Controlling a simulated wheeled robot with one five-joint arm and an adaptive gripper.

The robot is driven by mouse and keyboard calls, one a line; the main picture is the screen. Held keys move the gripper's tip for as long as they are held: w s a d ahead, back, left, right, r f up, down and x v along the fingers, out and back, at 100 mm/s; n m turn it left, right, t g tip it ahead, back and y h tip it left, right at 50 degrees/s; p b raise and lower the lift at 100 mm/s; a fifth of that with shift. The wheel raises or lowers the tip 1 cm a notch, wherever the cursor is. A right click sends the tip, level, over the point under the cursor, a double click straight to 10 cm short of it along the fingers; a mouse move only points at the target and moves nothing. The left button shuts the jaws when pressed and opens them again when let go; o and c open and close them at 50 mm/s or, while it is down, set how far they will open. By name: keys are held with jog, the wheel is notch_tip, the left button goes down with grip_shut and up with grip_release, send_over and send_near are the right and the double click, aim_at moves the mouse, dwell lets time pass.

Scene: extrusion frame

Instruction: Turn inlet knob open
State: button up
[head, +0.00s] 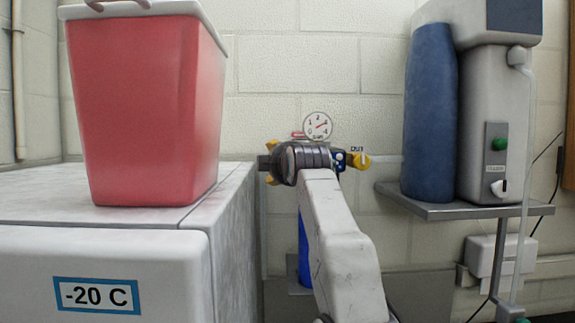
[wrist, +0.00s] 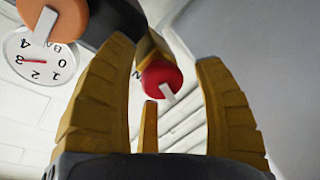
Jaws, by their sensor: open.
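The inlet knob (wrist: 158,76) is red with a pale bar across it. It shows in the wrist view beside a partly hidden label ending in "N". My gripper (wrist: 163,62) is open, with one yellow finger on each side of the knob and a clear gap to both. Whether the fingertips reach the knob in depth I cannot tell. In the head view my gripper (head: 269,162) is at the valve, left of the pressure gauge (head: 317,125), and my arm hides the inlet knob.
A white "-20 C" freezer (head: 170,240) with a red bin (head: 145,105) on top stands at left, close to my gripper. A shelf (head: 450,210) at right holds a blue container (head: 430,115) and a grey device (head: 490,110). A blue cylinder (head: 304,250) is partly behind my arm.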

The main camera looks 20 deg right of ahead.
jog(key=f+v, duration=0.1)
jog(key=v, duration=1)
jog(key=shift+s+r, duration=0.3)
jog(key=shift+r, duration=0.2)
jog(key=shift+a, duration=0.1)
jog(key=shift+f, duration=0.1)
jog(key=w+d+f+b, duration=0.1)
jog(key=w+f+b, duration=0.4)
jog(key=f, duration=0.2)
notch_tip(320, 180, up, 6)
jog(key=m+t, duration=0.1)
jog(key=m, duration=0.4)
jog(key=shift+w+d+m+p, duration=0.25)
jog(key=shift+w+m+p, duration=0.1)
jog(key=shift+w+p, duration=0.65)
jog(key=shift+w+d+m+p, duration=0.3)
jog(key=shift+w+p, duration=0.35)
jog(key=shift+w, duration=0.6)
jog(key=shift+w+d+m+p, duration=0.15)
jog(key=shift+w+m+p, duration=0.2)
jog(key=shift+w+p, duration=0.65)
